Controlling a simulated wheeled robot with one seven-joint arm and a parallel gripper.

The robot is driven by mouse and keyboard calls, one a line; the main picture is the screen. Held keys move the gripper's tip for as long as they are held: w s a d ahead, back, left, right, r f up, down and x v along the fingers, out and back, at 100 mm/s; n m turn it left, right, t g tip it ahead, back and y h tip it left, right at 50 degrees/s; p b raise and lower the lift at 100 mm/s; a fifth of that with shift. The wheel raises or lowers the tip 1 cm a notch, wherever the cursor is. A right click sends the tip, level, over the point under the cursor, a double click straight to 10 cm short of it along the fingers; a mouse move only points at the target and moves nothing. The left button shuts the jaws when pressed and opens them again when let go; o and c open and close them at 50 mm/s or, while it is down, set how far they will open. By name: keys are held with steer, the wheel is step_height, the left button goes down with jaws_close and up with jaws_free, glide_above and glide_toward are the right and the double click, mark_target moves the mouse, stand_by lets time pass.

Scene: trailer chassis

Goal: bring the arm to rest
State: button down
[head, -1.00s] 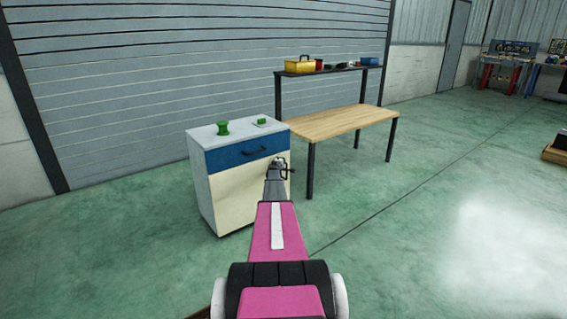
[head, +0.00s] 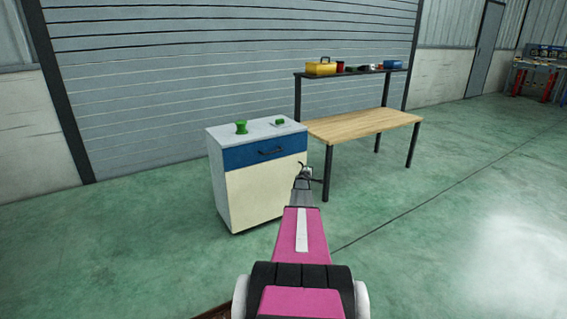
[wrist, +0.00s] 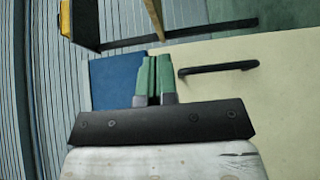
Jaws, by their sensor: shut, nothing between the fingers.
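My pink arm (head: 300,240) stretches forward from the bottom of the head view. My gripper (head: 304,170) is at its far end, small, in front of the right edge of the cabinet (head: 262,195). In the wrist view my gripper (wrist: 153,75) shows two green fingers side by side, shut with nothing held between them. The gap between fingers and cabinet is hard to judge.
A green spool-like object (head: 241,127) and a small green piece (head: 280,122) sit on the cabinet top. A wooden workbench (head: 365,123) stands right of it, with a yellow toolbox (head: 321,67) on its shelf. Open floor lies to the right.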

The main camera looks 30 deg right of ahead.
steer(key=s+a+r+m+g, duration=0.2)
steer(key=s+a, duration=0.3)
steer(key=a, duration=0.5)
steer(key=s+a+r+m+g+y, duration=0.1)
steer(key=s+a+r+m+g, duration=0.2)
steer(key=a, duration=0.8)
steer(key=s+a+r+m+g, duration=0.1)
steer(key=s+a+r+m, duration=0.1)
steer(key=s+a, duration=0.6)
steer(key=s+a+g+y, duration=0.1)
steer(key=s+a+y, duration=0.3)
steer(key=s+a, duration=0.5)
steer(key=s+a+r+g+y, duration=0.1)
steer(key=s+a+y, duration=0.4)
steer(key=a, duration=1.7)
steer(key=s+a+r+g+y, duration=0.1)
steer(key=s+a+y, duration=0.3)
steer(key=s+a, duration=0.9)
steer(key=shift+s+a+r+g+y, duration=0.15)
steer(key=shift+s+a+g+y, duration=0.15)
steer(key=shift+a+g, duration=0.7)
steer(key=shift+a, duration=0.15)
